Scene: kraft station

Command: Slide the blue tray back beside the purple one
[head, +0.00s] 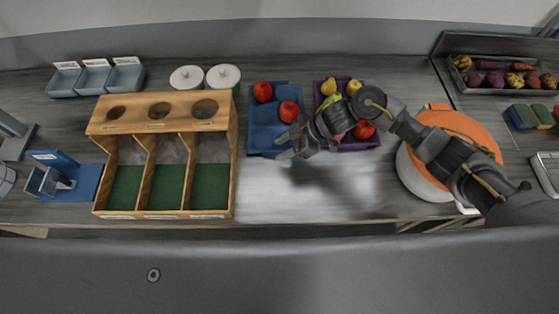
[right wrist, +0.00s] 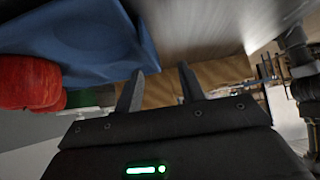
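The blue tray (head: 263,138) lies on the bench with two red apples (head: 263,92) in it. It also shows at the upper left of the right wrist view (right wrist: 90,40). The purple tray (head: 360,147) is just to its right with a narrow gap between them. It holds yellow and red fruit and is partly hidden by my right arm. My right gripper (head: 283,148) is at the blue tray's near right corner. Its fingers are spread apart (right wrist: 160,75) and nothing is held between them. I cannot tell whether a finger touches the tray. My left gripper is out of view.
A wooden rack (head: 163,128) with green-floored bays stands left of the blue tray. Two white round lids (head: 222,76) sit behind. An orange-topped round container (head: 440,118) is at the right under my arm. The bench front of the blue tray is clear.

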